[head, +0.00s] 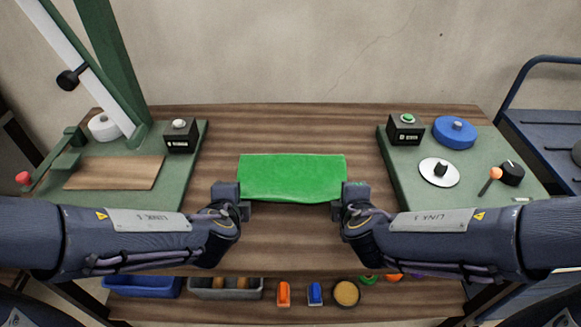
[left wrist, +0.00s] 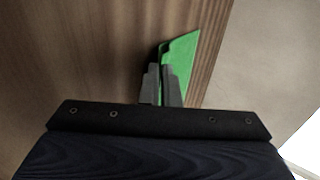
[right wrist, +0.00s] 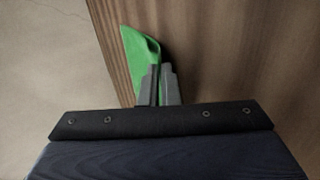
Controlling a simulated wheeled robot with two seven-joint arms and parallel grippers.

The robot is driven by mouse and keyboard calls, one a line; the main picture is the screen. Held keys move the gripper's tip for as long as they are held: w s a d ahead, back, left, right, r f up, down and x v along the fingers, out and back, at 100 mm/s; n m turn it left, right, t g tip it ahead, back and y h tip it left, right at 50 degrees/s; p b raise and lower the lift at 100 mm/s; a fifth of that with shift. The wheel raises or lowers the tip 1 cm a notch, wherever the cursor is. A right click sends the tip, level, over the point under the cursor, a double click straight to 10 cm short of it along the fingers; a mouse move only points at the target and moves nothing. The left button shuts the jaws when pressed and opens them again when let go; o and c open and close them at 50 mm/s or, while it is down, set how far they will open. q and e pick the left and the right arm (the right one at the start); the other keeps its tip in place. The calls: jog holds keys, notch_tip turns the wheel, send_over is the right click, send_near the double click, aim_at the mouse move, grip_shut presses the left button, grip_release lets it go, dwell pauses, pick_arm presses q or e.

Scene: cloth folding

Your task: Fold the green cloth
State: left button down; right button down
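The green cloth (head: 291,176) is spread as a wide rectangle over the middle of the wooden table. Its near edge sags a little between my two grippers. My left gripper (head: 243,200) is at the cloth's near left corner, and in the left wrist view its fingers are closed together on the cloth (left wrist: 180,62). My right gripper (head: 343,200) is at the near right corner, and in the right wrist view its fingers are closed on the cloth (right wrist: 138,58). Whether the cloth is in one layer or more cannot be told.
A green base with a lever press and wooden board (head: 115,173) stands at left. A green panel (head: 408,178) with a blue disc (head: 454,131) and knobs stands at right. The wooden table (head: 290,125) is clear behind the cloth. Bins and small items sit on a lower shelf (head: 385,305).

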pick_arm(q)
jog(key=c, duration=1.3)
grip_release()
pick_arm(e)
jog(key=c, duration=1.3)
grip_release()
pick_arm(q)
jog(key=shift+s+r, duration=0.1)
jog(key=shift+r, duration=0.35)
pick_arm(e)
jog(key=shift+s+r, duration=0.1)
jog(key=shift+r, duration=0.35)
pick_arm(q)
jog(key=s+r, duration=0.4)
jog(key=r, duration=0.1)
jog(key=s+r, duration=0.1)
jog(key=r, duration=0.2)
jog(key=shift+s, duration=0.4)
pick_arm(e)
jog(key=s+r, duration=0.4)
jog(key=r, duration=0.1)
jog(key=s+r, duration=0.1)
jog(key=r, duration=0.2)
jog(key=shift+s, duration=0.4)
pick_arm(q)
jog(key=shift+r, duration=0.1)
pick_arm(e)
jog(key=shift+r, duration=0.1)
